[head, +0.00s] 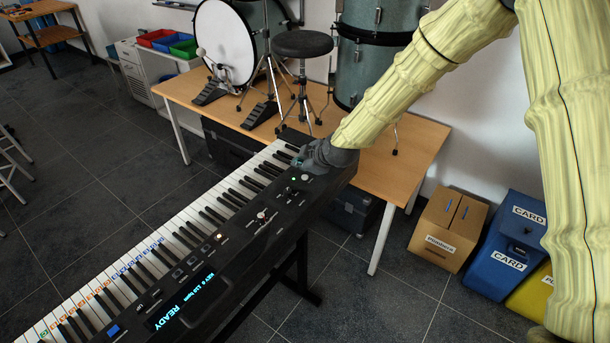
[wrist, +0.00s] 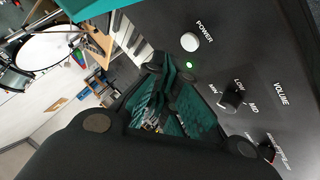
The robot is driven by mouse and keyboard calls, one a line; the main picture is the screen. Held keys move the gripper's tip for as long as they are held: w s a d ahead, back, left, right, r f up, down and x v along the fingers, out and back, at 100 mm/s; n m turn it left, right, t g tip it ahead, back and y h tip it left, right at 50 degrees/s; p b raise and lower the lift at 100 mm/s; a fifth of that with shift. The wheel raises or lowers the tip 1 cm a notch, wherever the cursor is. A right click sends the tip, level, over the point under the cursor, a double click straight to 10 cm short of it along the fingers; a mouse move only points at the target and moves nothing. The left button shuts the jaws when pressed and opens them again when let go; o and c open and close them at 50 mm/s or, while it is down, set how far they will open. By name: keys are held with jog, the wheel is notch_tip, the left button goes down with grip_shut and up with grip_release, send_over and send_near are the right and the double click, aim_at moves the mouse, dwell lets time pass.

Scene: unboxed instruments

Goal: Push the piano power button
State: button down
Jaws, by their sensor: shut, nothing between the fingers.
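The black digital piano (head: 225,240) runs from lower left to the centre of the head view, its screen lit with "READY". In the wrist view, the round white power button (wrist: 190,41) sits on the black panel (wrist: 250,60) under the label "POWER". A small green light glows beside it. My gripper (head: 302,160) is over the far right end of the piano. In the wrist view my gripper (wrist: 168,66) is shut and empty, its tips beside the button and the light. I cannot tell whether the tips touch the panel.
A volume knob (wrist: 232,95) stands on the panel near the fingers. A wooden table (head: 415,150) with drums, pedals and a black stool (head: 302,44) is behind the piano. A cardboard box (head: 448,228) and blue card bins (head: 507,250) stand on the floor at right. Floor at left is mostly clear.

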aim_at(302, 178)
jog(key=shift+r+p, duration=1.05)
jog(key=shift+r, duration=1.25)
